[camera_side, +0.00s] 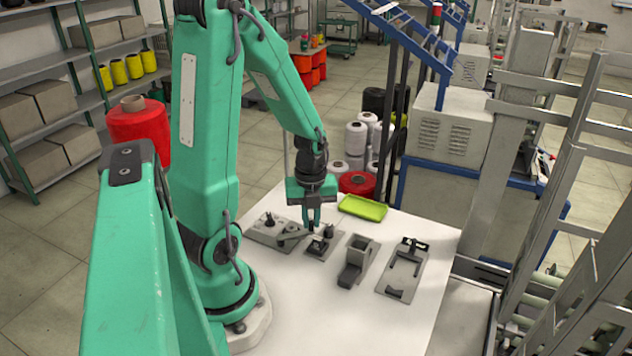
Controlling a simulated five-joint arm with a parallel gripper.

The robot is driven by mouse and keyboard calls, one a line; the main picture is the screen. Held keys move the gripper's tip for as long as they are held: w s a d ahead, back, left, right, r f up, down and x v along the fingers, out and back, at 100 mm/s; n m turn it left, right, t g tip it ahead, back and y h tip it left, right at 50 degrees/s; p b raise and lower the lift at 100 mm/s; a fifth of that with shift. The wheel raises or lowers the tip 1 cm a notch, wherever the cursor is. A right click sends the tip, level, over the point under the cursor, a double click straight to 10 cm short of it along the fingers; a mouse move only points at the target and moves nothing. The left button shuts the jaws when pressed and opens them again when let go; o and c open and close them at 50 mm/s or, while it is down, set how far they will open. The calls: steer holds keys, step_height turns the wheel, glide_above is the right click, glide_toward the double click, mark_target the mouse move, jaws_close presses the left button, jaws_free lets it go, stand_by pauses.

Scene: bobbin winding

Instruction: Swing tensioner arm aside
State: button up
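My gripper (311,225) points straight down over the white table (375,325), just above a small dark fixture (319,246) with a square base. Its dark fingers are small here, and I cannot tell whether they are open or shut or touch anything. To their left lies a grey base plate (262,233) with posts on it. A light grey flat bar (294,236), which looks like the tensioner arm, reaches from this plate toward the dark fixture. Its end near the fingers is hard to make out.
A yellow-green tray (363,207) lies behind the fixtures. A grey block-shaped holder (357,262) and a flat plate with a dark clamp (403,268) stand to the right. The table front is clear. A red spool (357,184) and white spools (356,138) stand beyond the table.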

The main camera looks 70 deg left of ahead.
steer(key=shift+d, duration=0.7)
stand_by(1.6)
steer(key=o, duration=0.6)
steer(key=shift+s, duration=0.1)
steer(key=shift+r, duration=0.15)
step_height(320, 180, up, 7)
stand_by(0.6)
stand_by(0.3)
steer(key=d+r+n+t, duration=0.5)
steer(key=d+r+n, duration=0.8)
steer(key=n, duration=0.8)
steer(key=shift+s+t, duration=0.3)
